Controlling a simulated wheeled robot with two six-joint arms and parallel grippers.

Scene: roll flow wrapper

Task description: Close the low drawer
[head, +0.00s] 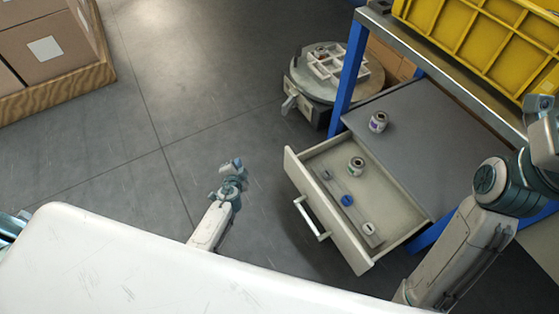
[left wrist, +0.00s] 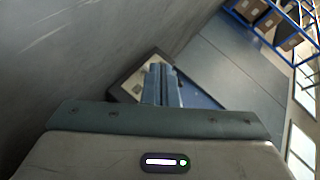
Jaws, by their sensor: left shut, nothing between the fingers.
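The low drawer (head: 293,172) is pulled open from the grey cabinet (head: 420,120) under the steel-topped bench in the head view. Its white bar handle (head: 311,218) is on the front panel, facing left. My left gripper (head: 234,166) is shut and empty, left of the drawer front and apart from it. Its closed fingers also show in the left wrist view (left wrist: 162,84). My right arm rises at the right, beside the drawer's right side. Its end (head: 540,105) is near the yellow crate, and its jaws are not clear.
Another roll (head: 378,122) stands on the cabinet top. A yellow crate (head: 480,40) sits on the bench. A round platform with a white tray (head: 328,62) stands behind.

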